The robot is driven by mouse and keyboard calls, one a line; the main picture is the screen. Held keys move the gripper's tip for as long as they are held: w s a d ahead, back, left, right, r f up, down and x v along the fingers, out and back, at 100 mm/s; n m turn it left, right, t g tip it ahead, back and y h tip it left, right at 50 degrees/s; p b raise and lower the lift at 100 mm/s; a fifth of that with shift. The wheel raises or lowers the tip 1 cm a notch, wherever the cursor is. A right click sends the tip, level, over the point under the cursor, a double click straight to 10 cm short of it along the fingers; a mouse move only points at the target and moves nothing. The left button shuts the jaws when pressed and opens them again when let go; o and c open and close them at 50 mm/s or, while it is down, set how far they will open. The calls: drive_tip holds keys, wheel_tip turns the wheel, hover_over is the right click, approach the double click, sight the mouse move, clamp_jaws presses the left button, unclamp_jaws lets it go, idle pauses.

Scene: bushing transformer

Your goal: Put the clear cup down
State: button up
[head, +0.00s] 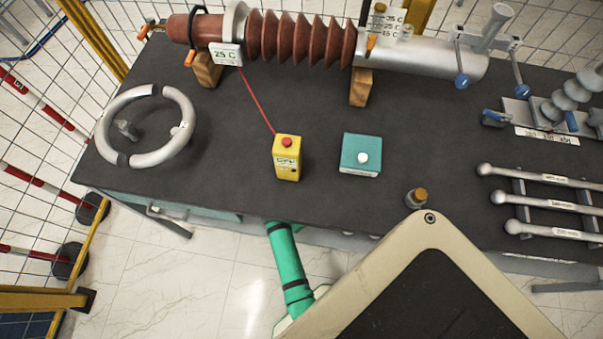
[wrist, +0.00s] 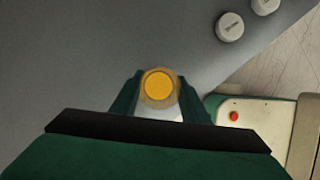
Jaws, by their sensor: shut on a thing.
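The clear cup (wrist: 159,88) has a round yellow-orange top or content, seen from above in the wrist view. My gripper (wrist: 160,100) is shut on it, with one green finger on each side. In the head view the cup (head: 416,199) shows upright near the front edge of the dark table (head: 240,185), just past a beige and black part of my body. My fingers are hidden there. I cannot tell whether the cup's base touches the table or is held a little above it.
A teal box with a white button (head: 361,154) and a yellow box with a red button (head: 287,158) stand left of the cup. Metal bars on a rack (head: 545,205) lie to the right. A brown ribbed bushing (head: 300,38) spans the back. Bare tabletop lies behind the cup.

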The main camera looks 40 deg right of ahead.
drive_tip(key=shift+w+d+f, duration=0.15)
drive_tip(key=shift+w+d, duration=0.65)
drive_tip(key=shift+d, duration=0.1)
drive_tip(key=shift+f, duration=1.6)
drive_tip(key=o, duration=1.1)
drive_tip(key=shift+w+f, duration=0.1)
drive_tip(key=shift+c, duration=0.2)
drive_tip(key=shift+a, duration=0.1)
